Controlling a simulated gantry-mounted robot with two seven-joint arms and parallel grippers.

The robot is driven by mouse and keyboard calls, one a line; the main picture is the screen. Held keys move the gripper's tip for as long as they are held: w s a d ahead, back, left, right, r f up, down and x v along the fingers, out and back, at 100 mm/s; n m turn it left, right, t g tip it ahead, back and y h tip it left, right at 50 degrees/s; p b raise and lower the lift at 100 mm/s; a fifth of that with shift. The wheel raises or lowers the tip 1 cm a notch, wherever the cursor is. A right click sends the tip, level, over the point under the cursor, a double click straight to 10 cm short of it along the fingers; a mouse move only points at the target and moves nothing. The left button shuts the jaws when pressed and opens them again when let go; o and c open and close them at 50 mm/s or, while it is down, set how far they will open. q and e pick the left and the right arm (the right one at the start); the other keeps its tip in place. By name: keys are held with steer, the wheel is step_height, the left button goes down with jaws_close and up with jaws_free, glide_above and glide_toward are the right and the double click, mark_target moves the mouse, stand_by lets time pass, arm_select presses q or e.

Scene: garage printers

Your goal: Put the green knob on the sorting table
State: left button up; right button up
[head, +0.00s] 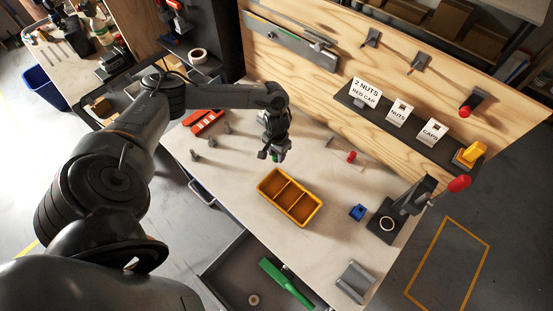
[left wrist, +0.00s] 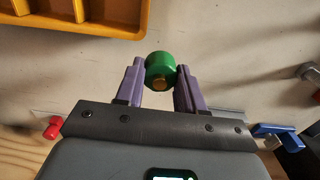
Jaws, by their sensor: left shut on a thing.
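My left gripper (head: 273,154) is over the pale sorting table (head: 335,195), behind the yellow tray in the head view. In the left wrist view its purple fingers (left wrist: 160,75) are shut on the green knob (left wrist: 160,66). The knob is round and green with a brass-coloured centre piece. The table top shows behind it; I cannot tell the exact gap between knob and table. In the head view the knob is mostly hidden by the gripper. My right gripper is not in view.
A yellow divided tray (head: 289,198) stands near the front edge. A blue part (head: 357,212), a red-ended part (head: 351,156) and a press with a red handle (head: 404,203) stand to the right. An open drawer (head: 235,268) juts out in front. Bare table lies between them.

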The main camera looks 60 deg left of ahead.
mark_target(276, 159)
arm_select(q)
steer(key=shift+f, duration=2.05)
steer(key=shift+f, duration=0.15)
steer(key=o, duration=1)
